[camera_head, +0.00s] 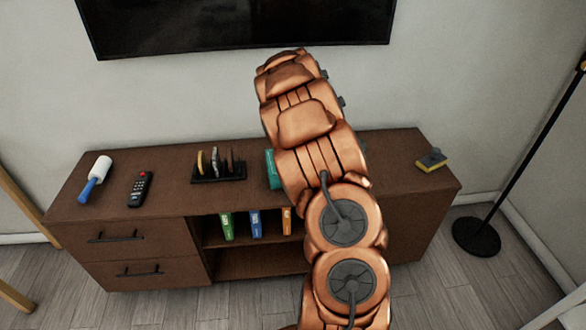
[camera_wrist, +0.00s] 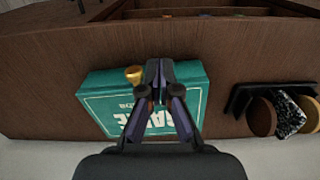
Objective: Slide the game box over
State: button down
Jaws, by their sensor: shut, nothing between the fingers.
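The teal game box (camera_wrist: 104,98) lies flat on the brown cabinet top, with white lettering that reads upside down in the wrist view. In the head view only a strip of the game box (camera_head: 271,169) shows at the left edge of my arm; the arm hides the rest. My gripper (camera_wrist: 156,66) is shut and empty. Its fingers appear over the middle of the box in the wrist view; I cannot tell whether they touch it. A small gold object (camera_wrist: 133,74) shows on or beside the box, close to the fingers.
A dark rack with upright discs (camera_head: 218,171) stands left of the box in the head view. A remote (camera_head: 140,189) and a lint roller (camera_head: 95,180) lie farther left. A sponge (camera_head: 431,160) lies at the right end. The cabinet top (camera_head: 400,174) between arm and sponge looks clear.

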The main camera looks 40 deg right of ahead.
aim_at(275, 184)
notch_tip(275, 184, down, 7)
jog(key=shift+s+r+p, duration=0.1)
jog(key=shift+p, duration=0.2)
jog(key=shift+w+d+p, duration=0.15)
jog(key=shift+w+d, duration=0.45)
jog(key=shift+w, duration=0.25)
jog(key=shift+w+d+p, duration=0.15)
jog(key=shift+w+d, duration=0.45)
jog(key=shift+w, duration=0.25)
